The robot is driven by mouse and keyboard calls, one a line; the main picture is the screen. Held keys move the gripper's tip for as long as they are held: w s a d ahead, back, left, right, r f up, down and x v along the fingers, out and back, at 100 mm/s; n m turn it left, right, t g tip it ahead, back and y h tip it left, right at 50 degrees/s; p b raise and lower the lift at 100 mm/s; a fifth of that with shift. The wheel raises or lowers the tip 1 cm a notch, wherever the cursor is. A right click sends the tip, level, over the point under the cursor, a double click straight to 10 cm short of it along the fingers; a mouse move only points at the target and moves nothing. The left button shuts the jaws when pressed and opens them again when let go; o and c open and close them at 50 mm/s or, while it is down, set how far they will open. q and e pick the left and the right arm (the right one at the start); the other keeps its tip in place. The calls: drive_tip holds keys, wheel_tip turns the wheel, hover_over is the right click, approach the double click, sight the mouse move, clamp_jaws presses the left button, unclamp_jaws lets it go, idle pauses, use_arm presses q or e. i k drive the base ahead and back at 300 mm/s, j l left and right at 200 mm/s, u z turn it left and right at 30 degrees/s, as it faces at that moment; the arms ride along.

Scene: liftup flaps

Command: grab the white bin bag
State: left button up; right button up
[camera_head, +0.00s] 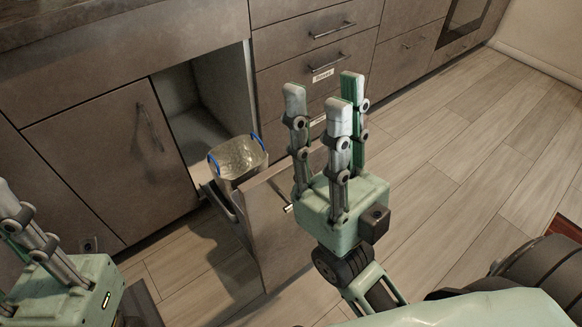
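The bin bag (238,157) looks pale and translucent, with blue straps at two sides of its rim. It sits in a pulled-out cabinet drawer, and its lower part is hidden. My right gripper (325,95) is to the right of the bag in the picture, apart from it. Its three fingers are straight, pointing up, spread and empty. My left gripper (18,225) is at the lower left, well away from the bag. Its fingers are partly cut off by the picture edge, so its opening is unclear.
The drawer front (262,235) stands out from the cabinets, with a small handle (289,208) on its face. A closed cabinet door (110,160) is to its left. Closed drawers (318,30) are behind and to the right. The wooden floor (460,170) at right is clear.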

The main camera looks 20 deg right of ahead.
sight(234, 162)
drive_tip(key=z, duration=0.25)
drive_tip(key=u, duration=0.35)
drive_tip(key=l+u, duration=0.35)
drive_tip(key=k+l+u, duration=0.1)
drive_tip(key=l+u, duration=0.3)
drive_tip(key=k+l+u, duration=0.15)
drive_tip(key=l+u, duration=0.2)
drive_tip(key=k+l, duration=0.2)
drive_tip(key=l, duration=0.2)
drive_tip(key=k+l+u, duration=0.1)
drive_tip(key=l, duration=0.3)
drive_tip(key=k+l, duration=0.3)
drive_tip(key=i+j, duration=0.2)
drive_tip(key=i, duration=0.25)
drive_tip(key=i+j, duration=0.25)
drive_tip(key=i, duration=0.2)
drive_tip(key=u, duration=0.05)
